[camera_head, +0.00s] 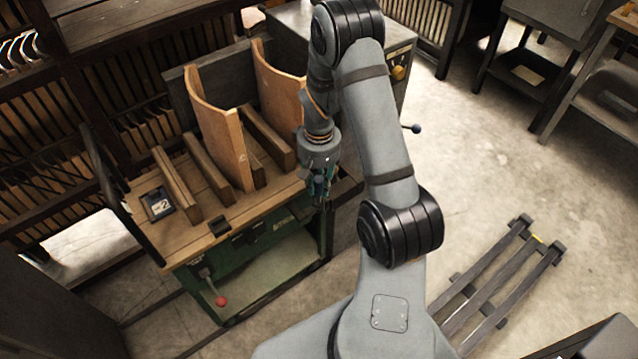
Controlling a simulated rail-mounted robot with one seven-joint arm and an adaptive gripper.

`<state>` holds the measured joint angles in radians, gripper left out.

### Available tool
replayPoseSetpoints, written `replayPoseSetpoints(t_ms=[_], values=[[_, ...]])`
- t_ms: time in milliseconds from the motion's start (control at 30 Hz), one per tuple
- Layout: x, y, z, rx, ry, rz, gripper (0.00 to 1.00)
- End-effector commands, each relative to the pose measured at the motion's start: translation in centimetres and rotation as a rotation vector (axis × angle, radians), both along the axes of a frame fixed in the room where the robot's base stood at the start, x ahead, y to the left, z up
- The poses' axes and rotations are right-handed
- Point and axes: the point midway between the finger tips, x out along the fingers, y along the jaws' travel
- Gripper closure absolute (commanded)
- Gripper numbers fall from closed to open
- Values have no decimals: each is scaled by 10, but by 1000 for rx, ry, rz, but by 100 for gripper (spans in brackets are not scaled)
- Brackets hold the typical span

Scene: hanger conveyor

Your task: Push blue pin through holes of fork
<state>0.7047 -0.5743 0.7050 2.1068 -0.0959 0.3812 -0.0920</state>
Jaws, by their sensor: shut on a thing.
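My gripper (319,198) points down at the right end of the wooden bench top, beside the right curved wooden panel. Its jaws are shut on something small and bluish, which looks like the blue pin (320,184). The pin is mostly hidden by the fingers, and its tilt cannot be told. I cannot make out the fork or its holes at this size. They may be hidden behind my gripper or arm.
The wooden bench (190,240) has a green base and carries two curved panels (222,140) between wooden slats (176,188). A small block marked 2 (160,205) lies at its left. A grey cabinet (400,45) stands behind. A dark rack (500,275) lies on the floor at right.

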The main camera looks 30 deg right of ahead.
Motion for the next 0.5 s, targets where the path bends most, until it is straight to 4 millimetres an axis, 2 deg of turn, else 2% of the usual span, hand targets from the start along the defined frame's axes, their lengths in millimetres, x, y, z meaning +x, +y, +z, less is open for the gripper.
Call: replayPoseSetpoints(t_ms=[500], values=[[0,0,-9,0,0,0,100]])
